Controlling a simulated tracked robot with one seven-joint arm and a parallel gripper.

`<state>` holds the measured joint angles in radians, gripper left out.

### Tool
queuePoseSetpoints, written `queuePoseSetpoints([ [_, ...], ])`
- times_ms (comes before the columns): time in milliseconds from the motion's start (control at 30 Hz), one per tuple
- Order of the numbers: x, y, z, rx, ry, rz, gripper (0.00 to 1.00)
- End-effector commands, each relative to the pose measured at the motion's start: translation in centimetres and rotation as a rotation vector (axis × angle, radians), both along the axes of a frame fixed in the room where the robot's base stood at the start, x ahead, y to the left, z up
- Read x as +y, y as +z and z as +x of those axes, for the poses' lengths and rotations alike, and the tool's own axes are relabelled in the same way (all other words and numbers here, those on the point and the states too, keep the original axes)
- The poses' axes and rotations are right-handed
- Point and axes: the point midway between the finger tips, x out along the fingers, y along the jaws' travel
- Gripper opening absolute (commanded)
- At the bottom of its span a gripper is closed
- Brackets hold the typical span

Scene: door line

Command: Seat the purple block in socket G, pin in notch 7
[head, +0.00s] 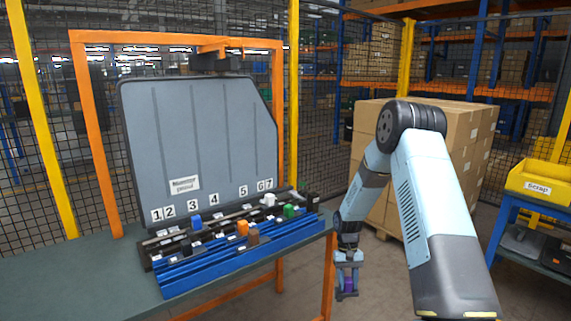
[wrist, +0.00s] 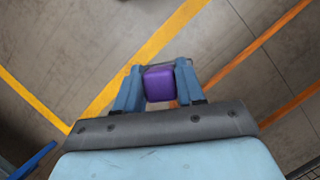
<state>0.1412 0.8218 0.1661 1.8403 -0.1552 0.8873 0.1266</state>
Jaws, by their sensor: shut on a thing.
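My gripper (head: 347,284) hangs pointing down to the right of the workbench, off its edge and over the floor. It is shut on the purple block (wrist: 159,83), which sits between the two fingers in the wrist view. The purple block also shows low between the fingers in the head view (head: 348,285). The pin on the block cannot be made out. The socket rack (head: 225,257) lies along the bench with several coloured blocks on it. Socket letters are too small to read.
A grey door panel (head: 200,140) stands in an orange frame (head: 92,130) behind the rack. The bench top (head: 75,280) is bare at the left. Stacked cartons (head: 470,150) stand behind my arm. A yellow scrap bin (head: 540,182) sits on a blue stand at the right.

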Motion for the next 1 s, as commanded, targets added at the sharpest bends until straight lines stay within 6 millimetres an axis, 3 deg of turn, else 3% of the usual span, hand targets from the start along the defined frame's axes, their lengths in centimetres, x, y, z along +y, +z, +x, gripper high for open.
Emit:
queuePoseSetpoints([
  [467, 0.9, 0.1, 0.0, 0.0, 0.019, 0.0, 0.0],
  [567, 1.3, 0.6, 0.0, -0.001, 0.087, 0.001, 0.0],
  [667, 2.4, 2.0, -0.1, -0.004, 0.269, 0.0, 0.0],
  [1000, 7.5, 10.4, -0.5, -0.003, 1.347, -0.002, 0.0],
])
